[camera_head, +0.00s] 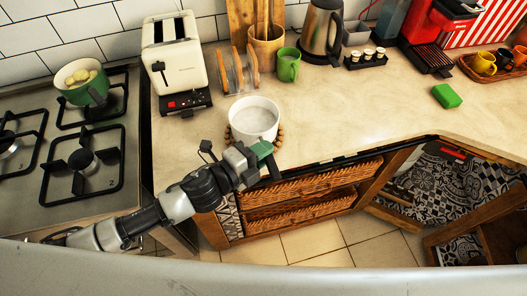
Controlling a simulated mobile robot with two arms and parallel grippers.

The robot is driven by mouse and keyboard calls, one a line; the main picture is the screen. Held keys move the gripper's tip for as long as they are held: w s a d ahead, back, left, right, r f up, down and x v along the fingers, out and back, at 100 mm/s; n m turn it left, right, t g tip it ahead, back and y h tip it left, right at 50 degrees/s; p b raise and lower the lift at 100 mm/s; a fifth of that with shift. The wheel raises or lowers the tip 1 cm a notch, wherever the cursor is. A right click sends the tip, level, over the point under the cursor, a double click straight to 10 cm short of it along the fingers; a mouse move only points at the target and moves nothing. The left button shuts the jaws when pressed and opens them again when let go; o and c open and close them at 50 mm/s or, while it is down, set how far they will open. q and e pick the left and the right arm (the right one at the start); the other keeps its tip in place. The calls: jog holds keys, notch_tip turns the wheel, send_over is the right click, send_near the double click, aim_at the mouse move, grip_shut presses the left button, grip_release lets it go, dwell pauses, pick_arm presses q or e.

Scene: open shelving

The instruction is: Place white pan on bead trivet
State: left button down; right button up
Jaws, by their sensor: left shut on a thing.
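The white pan (254,117) is a round, deep pot near the front edge of the counter. The bead trivet (281,134) shows as a rim of brown beads around the pan's lower edge. The pan appears upright over the trivet; I cannot tell whether it rests fully on it. My left gripper (265,150) is at the pan's near side, shut on the pan, with its fingers mostly hidden. My right gripper is not in view.
A toaster (176,60) stands back left of the pan, with a toast rack (239,72) and green mug (288,65) behind it. A gas stove (70,150) holds a green pot (80,84). Counter right of the pan is clear up to a green sponge (446,96).

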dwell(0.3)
pick_arm(q)
jog(key=shift+f, duration=0.2)
jog(key=c, duration=1.1)
grip_release()
jog(key=shift+r, duration=0.2)
jog(key=f+b+v, duration=0.1)
jog(key=b+v, duration=0.2)
jog(key=v, duration=0.9)
jog(key=shift+r, duration=0.4)
jog(key=shift+d, duration=0.1)
